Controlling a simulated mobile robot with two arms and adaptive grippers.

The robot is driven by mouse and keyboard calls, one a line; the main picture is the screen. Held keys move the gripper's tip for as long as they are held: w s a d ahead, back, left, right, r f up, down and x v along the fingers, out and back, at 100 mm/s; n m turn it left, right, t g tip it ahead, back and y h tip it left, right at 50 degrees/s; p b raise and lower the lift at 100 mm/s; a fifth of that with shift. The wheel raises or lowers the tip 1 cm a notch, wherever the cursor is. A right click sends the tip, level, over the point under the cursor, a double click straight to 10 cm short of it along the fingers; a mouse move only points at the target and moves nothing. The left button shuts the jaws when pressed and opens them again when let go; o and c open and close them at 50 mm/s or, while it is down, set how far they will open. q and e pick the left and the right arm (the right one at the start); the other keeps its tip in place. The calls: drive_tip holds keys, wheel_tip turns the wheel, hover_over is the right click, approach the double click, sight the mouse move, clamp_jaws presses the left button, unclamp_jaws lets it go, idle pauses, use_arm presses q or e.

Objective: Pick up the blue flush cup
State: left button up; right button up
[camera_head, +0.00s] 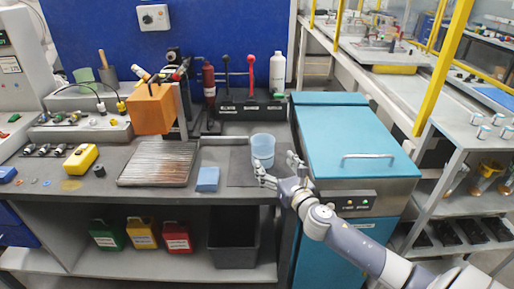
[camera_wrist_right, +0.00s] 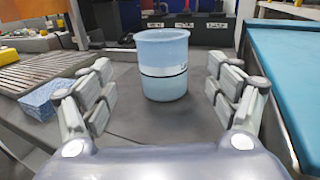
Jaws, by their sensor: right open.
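The blue flush cup (camera_head: 263,147) is a light-blue translucent cup standing upright on the grey bench, near the bench's right end. In the right wrist view the cup (camera_wrist_right: 162,66) stands in the middle, with a dark line around it and a small label. My right gripper (camera_head: 279,172) comes in from the right and is just in front of the cup. In the wrist view my right gripper (camera_wrist_right: 162,95) is open, one finger on each side, with the cup ahead between them and gaps on both sides. My left gripper is in neither view.
A blue sponge-like block (camera_head: 207,179) and a ribbed metal tray (camera_head: 158,163) lie left of the cup. A teal-lidded cabinet (camera_head: 352,140) stands close on the right. A black rack (camera_head: 251,108) with red and black levers and a white bottle (camera_head: 277,73) are behind.

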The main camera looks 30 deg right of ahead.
sight(268, 153)
drive_tip(key=w, duration=0.4)
drive_tip(key=shift+w+d+r, duration=0.1)
drive_tip(key=shift+d+r, duration=0.1)
drive_tip(key=shift+d, duration=0.15)
drive_tip(key=shift+w+f, duration=0.1)
drive_tip(key=shift+w, duration=0.2)
drive_tip(key=shift+w+d, duration=0.1)
drive_tip(key=shift+w, duration=0.1)
drive_tip(key=w, duration=0.2)
drive_tip(key=w+d, duration=0.1)
drive_tip(key=shift+w+f+p, duration=0.15)
drive_tip(key=shift+w+p, duration=0.15)
drive_tip(key=shift+w, duration=0.45)
drive_tip(key=shift+c, duration=1.3)
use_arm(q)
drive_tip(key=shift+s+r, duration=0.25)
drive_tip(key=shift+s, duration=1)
use_arm(e)
drive_tip(key=c, duration=0.9)
